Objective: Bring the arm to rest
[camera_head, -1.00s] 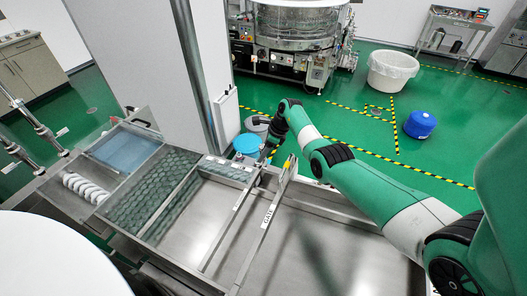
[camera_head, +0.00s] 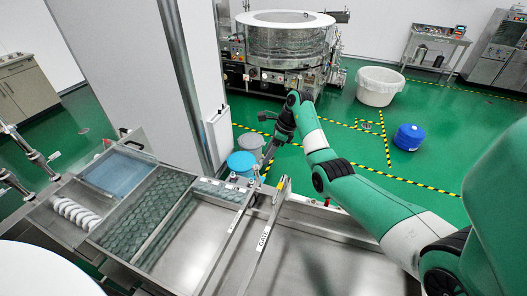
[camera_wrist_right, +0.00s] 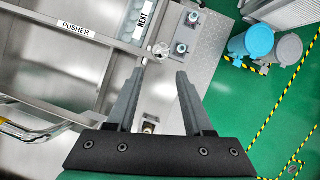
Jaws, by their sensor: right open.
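My right arm reaches in from the right in the head view. Its gripper (camera_head: 265,163) points down near the far edge of the steel tray unit (camera_head: 320,255). In the right wrist view the same gripper (camera_wrist_right: 161,72) has its two fingers apart with nothing between them. Below the fingers are the tray's steel edge and small bolted fittings (camera_wrist_right: 181,47). I cannot tell the exact height of the fingertips above the steel. My left gripper is out of view.
The gate strip (camera_head: 263,240) and the pusher bar (camera_wrist_right: 75,29) cross the tray. Wet bottles or pucks fill a compartment (camera_head: 148,212). A blue-lidded bin (camera_head: 241,160) stands beyond the edge. The rotary washer (camera_head: 284,45), white tub (camera_head: 379,87) and blue drum (camera_head: 408,137) stand on open green floor.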

